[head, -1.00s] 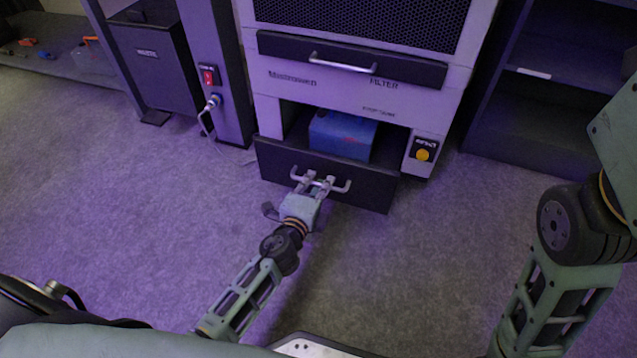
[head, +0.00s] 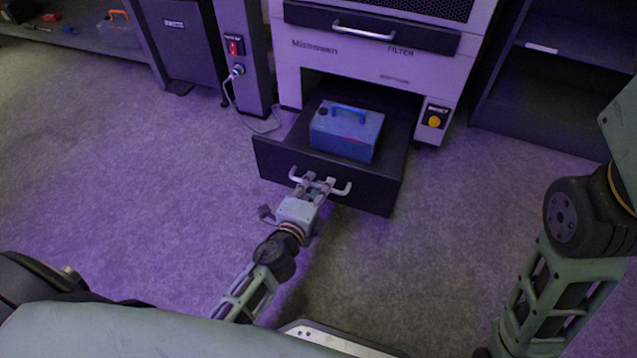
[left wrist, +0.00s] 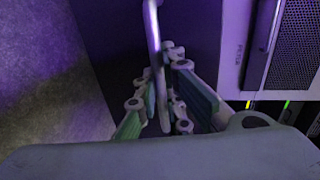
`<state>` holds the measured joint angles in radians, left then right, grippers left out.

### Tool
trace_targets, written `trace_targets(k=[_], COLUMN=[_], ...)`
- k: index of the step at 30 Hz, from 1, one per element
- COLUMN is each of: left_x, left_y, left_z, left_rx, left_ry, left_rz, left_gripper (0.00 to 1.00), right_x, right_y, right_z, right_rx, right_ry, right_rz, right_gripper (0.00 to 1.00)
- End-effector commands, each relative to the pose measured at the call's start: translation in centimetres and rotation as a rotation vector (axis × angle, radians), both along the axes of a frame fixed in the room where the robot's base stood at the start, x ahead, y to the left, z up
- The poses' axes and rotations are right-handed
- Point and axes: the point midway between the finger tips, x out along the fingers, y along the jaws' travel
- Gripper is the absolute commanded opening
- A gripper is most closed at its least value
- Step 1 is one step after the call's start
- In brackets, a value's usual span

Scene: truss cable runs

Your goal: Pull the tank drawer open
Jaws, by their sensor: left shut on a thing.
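The tank drawer (head: 285,160) is a dark drawer low in the pale machine, pulled well out over the floor. A blue tank (head: 345,133) with a blue handle on top sits in it. My left gripper (head: 316,184) is shut on the drawer's light bar handle (head: 341,190), near its middle. In the left wrist view the handle bar (left wrist: 155,60) runs between the fingers of my left gripper (left wrist: 163,95). The right arm shows at the right of the head view, but its gripper is not in view.
Above is a shut filter drawer (head: 372,27) with its own handle. A yellow button (head: 434,121) sits right of the opening. A post with a red switch (head: 234,47) and a cable (head: 229,95) stands left. Dark shelving (head: 545,95) is at right. The floor around the drawer is clear.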

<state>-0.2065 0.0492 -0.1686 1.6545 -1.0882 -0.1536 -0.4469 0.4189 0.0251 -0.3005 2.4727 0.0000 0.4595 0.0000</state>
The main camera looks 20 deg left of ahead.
Motion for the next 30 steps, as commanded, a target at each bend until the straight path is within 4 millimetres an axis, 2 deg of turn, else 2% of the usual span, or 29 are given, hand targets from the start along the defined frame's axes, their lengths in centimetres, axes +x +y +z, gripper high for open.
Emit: trace_targets(k=[8, 9, 15, 25, 30], left_x=[-0.1, -0.1, 0.0, -0.2, -2.1], left_y=[0.0, 0.0, 0.0, 0.0, 0.1], left_z=[-0.1, -0.1, -0.1, 0.0, 0.2], left_rx=[0.000, 0.000, 0.000, 0.000, -0.001], left_ry=[0.002, 0.002, 0.001, 0.001, 0.003], left_rz=[-0.001, -0.001, 0.000, 0.000, 0.000], left_gripper=[0.00, 0.12, 0.28, 0.28, 0.28], right_x=[0.0, 0.0, 0.0, -0.1, -0.1], right_y=[0.0, 0.0, 0.0, 0.0, 0.0], right_z=[0.0, 0.0, 0.0, 0.1, 0.0], right_rx=[0.000, -0.001, 0.000, -0.002, -0.001], right_ry=[0.000, 0.000, -0.001, -0.004, -0.004], right_rz=[-0.001, -0.001, -0.001, -0.002, -0.002], right_gripper=[0.40, 0.40, 0.40, 0.40, 0.40])
